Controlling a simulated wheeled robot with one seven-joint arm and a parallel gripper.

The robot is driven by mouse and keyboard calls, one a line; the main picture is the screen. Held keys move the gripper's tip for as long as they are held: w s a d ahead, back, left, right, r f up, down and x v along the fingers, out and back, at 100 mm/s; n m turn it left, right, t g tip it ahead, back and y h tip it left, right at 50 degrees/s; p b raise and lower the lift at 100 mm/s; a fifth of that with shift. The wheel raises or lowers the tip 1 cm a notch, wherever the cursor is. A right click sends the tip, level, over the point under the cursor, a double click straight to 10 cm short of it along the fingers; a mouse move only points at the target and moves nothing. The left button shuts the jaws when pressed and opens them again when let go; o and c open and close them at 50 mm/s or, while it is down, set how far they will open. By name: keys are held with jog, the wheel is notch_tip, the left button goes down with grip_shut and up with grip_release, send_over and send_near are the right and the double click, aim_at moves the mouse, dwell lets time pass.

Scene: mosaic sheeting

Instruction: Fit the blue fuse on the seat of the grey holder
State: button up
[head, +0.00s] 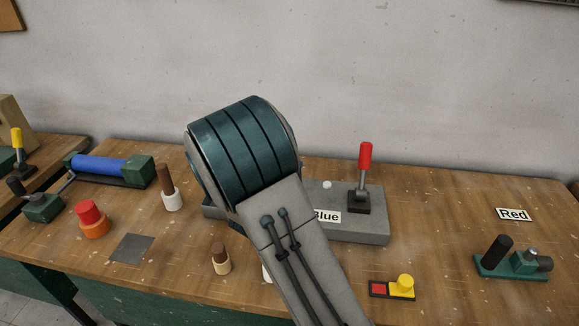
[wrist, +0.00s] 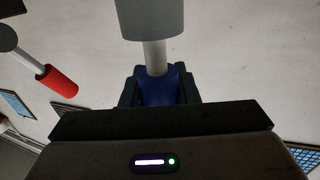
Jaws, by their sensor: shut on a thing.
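My gripper (wrist: 158,78) shows in the wrist view, its dark jaws shut on a blue piece, which I take for the blue fuse (wrist: 157,90). A pale rod and a wide grey cylinder show just beyond the blue piece; I cannot tell whether they belong to it. In the head view my arm hides the gripper and the blue piece. The grey holder (head: 372,230) is a long grey block labelled "Blue", with a red-handled lever on top. My arm covers its middle, and I cannot make out its seat. The red handle (wrist: 60,80) also shows in the wrist view.
A blue cylinder (head: 97,165) lies between green blocks at the left. A red-and-orange piece (head: 91,220), brown-topped pegs (head: 170,200) (head: 220,262) and a grey plate (head: 132,249) stand or lie nearby. A yellow-and-red piece (head: 403,287) and a green fixture (head: 512,265) are at the right.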

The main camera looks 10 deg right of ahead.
jog(key=o, duration=1.1)
jog(key=b+v, duration=0.2)
jog(key=v, duration=1.1)
jog(key=shift+s+a, duration=0.2)
jog(key=shift+s, duration=0.1)
